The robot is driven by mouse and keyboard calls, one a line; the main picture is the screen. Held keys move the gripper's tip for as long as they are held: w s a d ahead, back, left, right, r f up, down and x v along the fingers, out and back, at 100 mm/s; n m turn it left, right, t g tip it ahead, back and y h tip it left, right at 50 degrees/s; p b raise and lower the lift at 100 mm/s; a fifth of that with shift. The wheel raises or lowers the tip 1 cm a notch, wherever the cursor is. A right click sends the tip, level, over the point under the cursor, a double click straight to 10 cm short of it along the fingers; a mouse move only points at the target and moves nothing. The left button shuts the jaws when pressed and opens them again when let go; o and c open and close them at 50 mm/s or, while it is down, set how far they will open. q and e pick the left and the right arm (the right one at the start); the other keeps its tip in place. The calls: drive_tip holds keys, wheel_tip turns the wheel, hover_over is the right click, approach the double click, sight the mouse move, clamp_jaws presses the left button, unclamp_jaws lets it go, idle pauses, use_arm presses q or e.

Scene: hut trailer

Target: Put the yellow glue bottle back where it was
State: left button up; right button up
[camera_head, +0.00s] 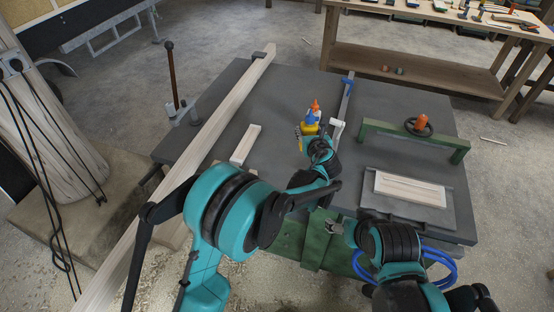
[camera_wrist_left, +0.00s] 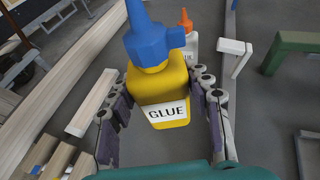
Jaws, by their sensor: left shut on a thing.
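The yellow glue bottle (camera_wrist_left: 168,88) with a blue cap and a white GLUE label is between the two fingers of my left gripper (camera_wrist_left: 162,105) in the left wrist view. The fingers are shut on its sides. In the head view the yellow bottle (camera_head: 309,127) shows above my left gripper (camera_head: 318,143), over the middle of the dark bench top (camera_head: 270,105). Its base is hidden, so I cannot tell whether it touches the bench. What seems to be my right gripper (camera_head: 335,228) is small and dark at the bench's front edge; its jaws are unclear.
A white bottle with an orange tip (camera_wrist_left: 192,45) stands just behind the yellow one. A long wooden beam (camera_head: 215,125), a short wood block (camera_head: 245,145), a blue-ended clamp (camera_head: 346,90), a green frame (camera_head: 415,138) and a board tray (camera_head: 410,205) surround it. Bare bench lies between.

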use_arm(q)
drive_tip(key=shift+w+a+f+b, duration=0.5)
drive_tip(key=shift+a+f+b, duration=0.4)
drive_tip(key=shift+a+f, duration=0.9)
drive_tip(key=shift+w+a+f+b, duration=0.55)
drive_tip(key=shift+a+f+b, duration=0.4)
drive_tip(key=shift+a+f, duration=0.9)
drive_tip(key=shift+w+a+f+b, duration=0.5)
drive_tip(key=shift+a+f+b, duration=0.4)
drive_tip(key=shift+a+f, duration=0.9)
drive_tip(key=shift+f, duration=0.1)
drive_tip(key=o, duration=1.6)
